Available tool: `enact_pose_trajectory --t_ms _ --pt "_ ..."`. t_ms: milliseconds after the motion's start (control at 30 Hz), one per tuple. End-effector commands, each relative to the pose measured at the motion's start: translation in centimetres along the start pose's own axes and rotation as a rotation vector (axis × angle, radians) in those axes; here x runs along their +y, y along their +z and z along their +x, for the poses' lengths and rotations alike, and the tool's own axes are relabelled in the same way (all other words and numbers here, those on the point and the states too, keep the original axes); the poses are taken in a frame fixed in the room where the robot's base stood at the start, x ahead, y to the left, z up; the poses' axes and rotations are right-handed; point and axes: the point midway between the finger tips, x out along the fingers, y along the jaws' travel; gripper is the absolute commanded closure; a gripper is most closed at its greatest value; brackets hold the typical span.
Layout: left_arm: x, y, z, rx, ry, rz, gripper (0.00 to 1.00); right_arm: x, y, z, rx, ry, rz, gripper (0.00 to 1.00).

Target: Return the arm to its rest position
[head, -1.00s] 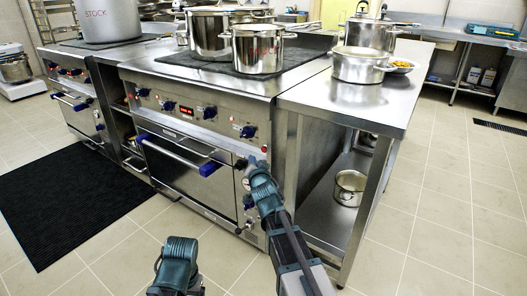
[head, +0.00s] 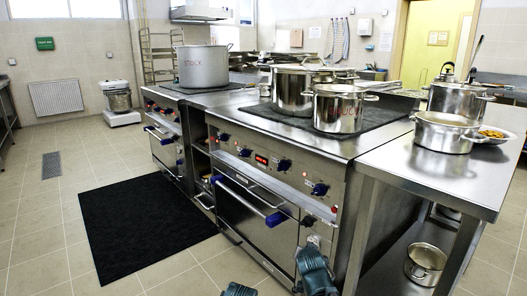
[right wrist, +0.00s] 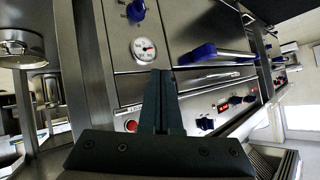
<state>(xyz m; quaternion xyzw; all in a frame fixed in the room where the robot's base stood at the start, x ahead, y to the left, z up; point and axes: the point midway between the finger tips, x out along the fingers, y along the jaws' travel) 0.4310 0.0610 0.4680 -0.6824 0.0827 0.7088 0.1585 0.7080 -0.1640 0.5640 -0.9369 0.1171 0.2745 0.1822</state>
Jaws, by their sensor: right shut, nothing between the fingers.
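My right gripper (right wrist: 161,78) is shut and empty in the right wrist view, its dark fingers pressed together. Behind the fingers is the steel stove front, with a round gauge (right wrist: 144,49) and blue knobs; I cannot tell the exact gap. In the head view, part of my right arm (head: 315,270) shows at the bottom, in front of the stove (head: 262,215). Only a small piece of my left arm (head: 238,290) shows at the bottom edge, and the left gripper is out of view.
A steel table (head: 410,170) stands right of the stove, with a pot (head: 445,138) on top and another pot (head: 425,262) on its lower shelf. Pots (head: 338,112) stand on the stove. A black mat (head: 140,225) lies on the floor, which is open at the left.

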Motion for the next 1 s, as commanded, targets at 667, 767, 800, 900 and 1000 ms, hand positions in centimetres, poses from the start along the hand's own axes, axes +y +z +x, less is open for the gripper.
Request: enact_pose_trajectory --t_ms 667,767,800,900,1000 --pt "-0.6 0.3 -5.8 -0.001 -0.002 0.002 0.20 0.6 20.2 -22.0 -1.023 0.031 -0.821 1.00" --pt "-0.8 0.5 -7.8 -0.001 -0.001 0.001 0.20 0.0 18.6 -23.1 -1.021 0.032 -0.818 1.00" --pt "-0.9 0.5 -8.7 -0.002 -0.001 0.001 0.20 -0.2 17.9 -23.5 -1.020 0.032 -0.818 1.00" --pt "-1.1 0.7 -11.0 -0.002 -0.001 0.000 0.20 -0.9 16.1 -24.8 -1.020 0.033 -0.816 1.00" --pt "-1.4 0.8 -14.0 -0.002 0.000 -0.001 0.20 -1.7 13.8 -26.5 -1.020 0.033 -0.814 1.00"
